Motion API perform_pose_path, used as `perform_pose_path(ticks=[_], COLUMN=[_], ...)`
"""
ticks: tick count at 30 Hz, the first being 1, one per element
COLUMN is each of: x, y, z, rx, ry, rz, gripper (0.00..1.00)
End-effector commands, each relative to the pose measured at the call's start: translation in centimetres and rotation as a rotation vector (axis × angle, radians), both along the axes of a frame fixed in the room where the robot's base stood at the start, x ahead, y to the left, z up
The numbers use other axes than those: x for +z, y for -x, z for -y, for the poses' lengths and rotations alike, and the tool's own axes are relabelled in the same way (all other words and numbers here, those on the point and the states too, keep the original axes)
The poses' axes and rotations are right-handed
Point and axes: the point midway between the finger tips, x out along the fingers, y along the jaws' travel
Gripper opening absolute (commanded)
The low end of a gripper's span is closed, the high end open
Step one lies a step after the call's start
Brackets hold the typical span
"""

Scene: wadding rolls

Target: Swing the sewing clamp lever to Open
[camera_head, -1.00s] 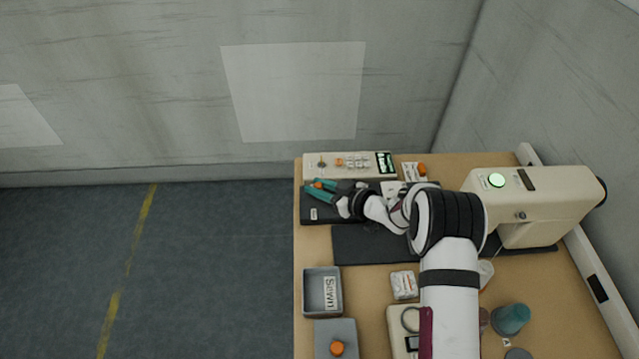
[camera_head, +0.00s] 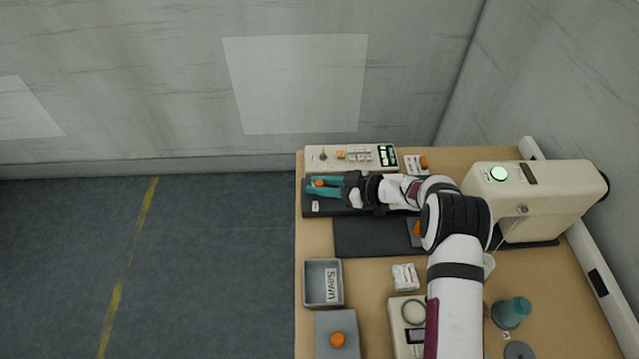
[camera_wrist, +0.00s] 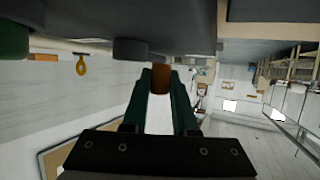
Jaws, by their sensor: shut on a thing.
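My gripper (camera_head: 313,187), with teal fingers, reaches left over the dark plate (camera_head: 309,209) at the back left of the table. Its fingers are shut on an orange knob (camera_head: 320,183), which I take to be the end of the clamp lever. In the wrist view the knob (camera_wrist: 161,76) looks brown-orange and sits between the fingertips. The rest of the lever is hidden by my gripper and arm, so I cannot tell its angle. A small white label (camera_head: 316,206) lies on the plate, too small to read.
A cream control panel (camera_head: 330,166) stands just behind the plate. The sewing machine (camera_head: 560,190) is at the right. A black mat (camera_head: 370,240) lies beneath my arm.

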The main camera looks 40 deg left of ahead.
Motion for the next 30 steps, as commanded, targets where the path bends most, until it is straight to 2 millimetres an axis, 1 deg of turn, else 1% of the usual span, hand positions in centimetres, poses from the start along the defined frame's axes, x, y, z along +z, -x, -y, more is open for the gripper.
perform_pose_path(ticks=[2,3,7,8,15,17,19,24,27,30], x=[0.0,0.0,0.0,0.0,0.0,0.2,0.7,2.2,2.7,2.9], y=[0.0,0.0,0.0,0.0,0.0,-0.2,-0.6,-1.7,-2.1,-2.2], z=[0.0,0.0,0.0,0.0,0.0,0.4,1.4,4.8,6.1,6.6], rx=[-0.001,-0.001,-0.001,-0.001,-0.001,-0.002,-0.004,-0.005,-0.002,-0.001], ry=[0.0,0.0,0.0,0.0,0.0,-0.001,-0.001,-0.002,-0.001,-0.001], rz=[0.0,0.0,0.0,0.0,0.0,0.0,0.001,0.001,0.002,0.001], gripper=[0.0,0.3,0.54,0.57,0.57,0.57,0.57,0.57,0.57,0.57])
